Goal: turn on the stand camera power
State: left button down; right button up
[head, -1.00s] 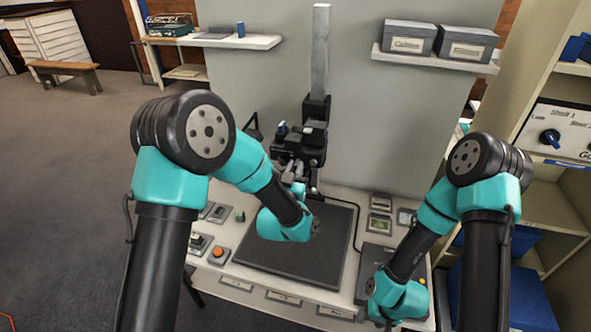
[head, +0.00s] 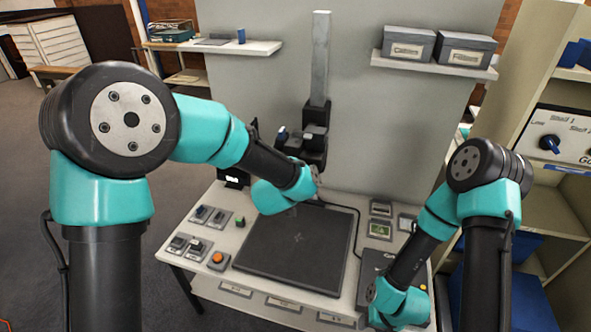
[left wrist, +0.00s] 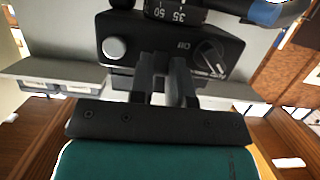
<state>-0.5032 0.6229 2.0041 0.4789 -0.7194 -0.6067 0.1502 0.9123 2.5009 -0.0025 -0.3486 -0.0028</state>
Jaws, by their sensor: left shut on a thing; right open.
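The stand camera (head: 316,140) is the black unit on the grey column, partly hidden by my left arm in the head view. In the left wrist view, close up, its black body (left wrist: 128,25) shows a lens ring with numbers, a silver button, an "Off" label and a round dial (left wrist: 210,55). My left gripper (left wrist: 166,62) is against this face, left of the dial, its fingers shut on a small part beside the label, probably the power switch; the part is mostly hidden. My right gripper (head: 386,322) is low at the right front of the table, mostly hidden by its own arm, open.
A dark square board (head: 297,245) lies on the white table below the camera. Several switches and an orange button (head: 217,259) sit left of it. Small panels (head: 380,229) lie to its right. Two grey boxes (head: 466,48) stand on the back shelf.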

dwell(0.5)
pick_arm(q)
jog(key=c, duration=1.1)
grip_release()
jog(key=v, duration=1.7)
jog(key=shift+s+r, duration=0.1)
jog(key=shift+r, duration=0.2)
